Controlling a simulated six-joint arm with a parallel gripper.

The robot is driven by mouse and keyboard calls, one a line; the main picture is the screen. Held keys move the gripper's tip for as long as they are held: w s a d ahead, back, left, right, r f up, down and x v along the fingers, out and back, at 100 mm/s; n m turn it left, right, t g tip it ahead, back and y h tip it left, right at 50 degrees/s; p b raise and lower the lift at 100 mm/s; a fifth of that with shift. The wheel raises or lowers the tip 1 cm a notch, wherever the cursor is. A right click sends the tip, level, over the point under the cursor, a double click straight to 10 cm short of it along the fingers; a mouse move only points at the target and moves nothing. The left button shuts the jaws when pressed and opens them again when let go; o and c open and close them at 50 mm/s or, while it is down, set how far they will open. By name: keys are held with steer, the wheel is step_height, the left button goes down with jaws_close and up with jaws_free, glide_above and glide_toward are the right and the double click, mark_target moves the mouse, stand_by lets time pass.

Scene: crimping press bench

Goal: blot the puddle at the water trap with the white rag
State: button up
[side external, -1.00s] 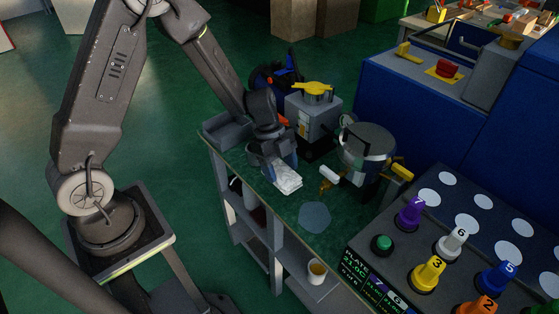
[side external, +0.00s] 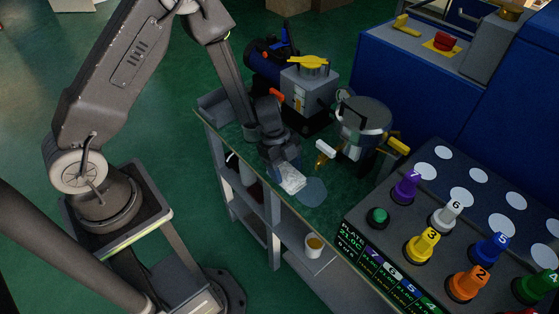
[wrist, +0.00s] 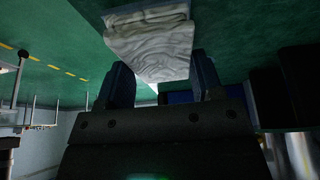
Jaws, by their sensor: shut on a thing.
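The white rag (side external: 291,183) is a folded cloth held at the end of my gripper (side external: 284,170), low over the green bench top. In the wrist view the rag (wrist: 150,45) sticks out between the two blue fingers of my gripper (wrist: 160,80). The puddle (side external: 315,192) is a flat grey-blue patch on the bench, just right of the rag. The rag's right edge meets the puddle's left edge in the picture; I cannot tell if they touch. The water trap is probably the unit with a yellow-brown bowl (side external: 323,158), behind the puddle.
A grey box with a yellow knob (side external: 309,85) stands behind. A panel of numbered coloured knobs (side external: 445,240) is at the right front. A cup (side external: 314,246) sits on the shelf below.

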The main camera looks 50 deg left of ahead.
steer(key=shift+d, duration=0.55)
steer(key=shift+a, duration=2.25)
steer(key=shift+d, duration=2.2)
steer(key=shift+a, duration=1)
steer(key=a, duration=0.2)
steer(key=shift+a, duration=0.3)
step_height(320, 180, up, 3)
steer(key=shift+f, duration=0.2)
steer(key=shift+r, duration=2.75)
